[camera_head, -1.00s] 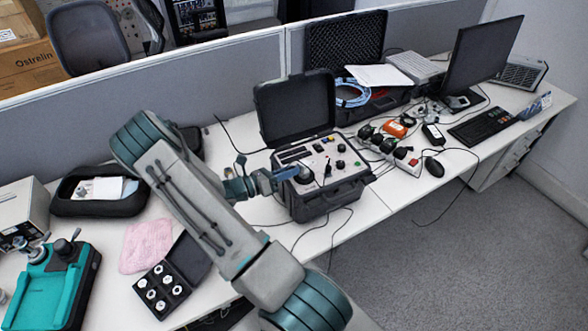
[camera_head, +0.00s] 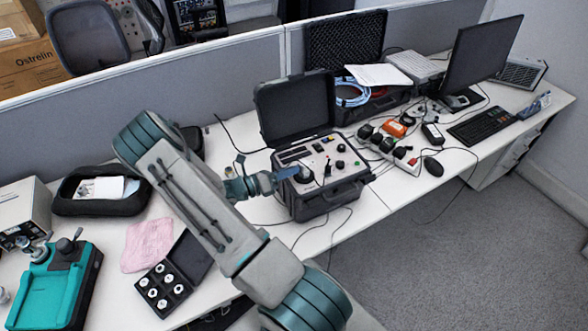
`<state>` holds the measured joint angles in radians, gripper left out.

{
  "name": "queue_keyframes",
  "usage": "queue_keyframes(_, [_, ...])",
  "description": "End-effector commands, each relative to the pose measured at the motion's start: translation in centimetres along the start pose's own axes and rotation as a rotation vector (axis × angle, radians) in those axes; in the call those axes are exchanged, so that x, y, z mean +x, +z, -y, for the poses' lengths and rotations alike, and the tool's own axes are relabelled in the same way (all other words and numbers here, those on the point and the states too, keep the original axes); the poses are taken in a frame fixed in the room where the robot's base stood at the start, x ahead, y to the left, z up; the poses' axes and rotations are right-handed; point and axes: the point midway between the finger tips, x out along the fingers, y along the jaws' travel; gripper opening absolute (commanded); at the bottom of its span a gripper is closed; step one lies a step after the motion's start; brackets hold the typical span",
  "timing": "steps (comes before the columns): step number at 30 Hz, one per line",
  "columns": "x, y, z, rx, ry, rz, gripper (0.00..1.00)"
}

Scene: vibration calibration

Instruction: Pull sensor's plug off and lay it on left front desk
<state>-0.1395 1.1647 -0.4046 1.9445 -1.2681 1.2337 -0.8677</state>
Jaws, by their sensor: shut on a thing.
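The vibration calibrator (camera_head: 345,188) is an open black case with a light control panel, its lid raised at the back. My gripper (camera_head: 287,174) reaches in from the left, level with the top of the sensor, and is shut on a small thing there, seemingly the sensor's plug. The fingers hide most of the plug, and I cannot tell whether it is still joined to the sensor. The white left front desk (camera_head: 112,275) lies at the lower left, partly covered by objects.
A teal device (camera_head: 50,288), a pink cloth (camera_head: 148,244), an open box of round parts (camera_head: 163,289) and a black pouch (camera_head: 70,205) stand on the left desk. Loose cables hang at the calibrator's front. Power adapters (camera_head: 385,143) and a monitor (camera_head: 484,55) are at right.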

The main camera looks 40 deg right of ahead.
Motion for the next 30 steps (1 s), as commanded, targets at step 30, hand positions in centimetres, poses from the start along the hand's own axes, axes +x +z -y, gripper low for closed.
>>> queue_keyframes(30, [-0.03, -0.10, 0.01, -0.173, 0.000, -0.002, 0.00])
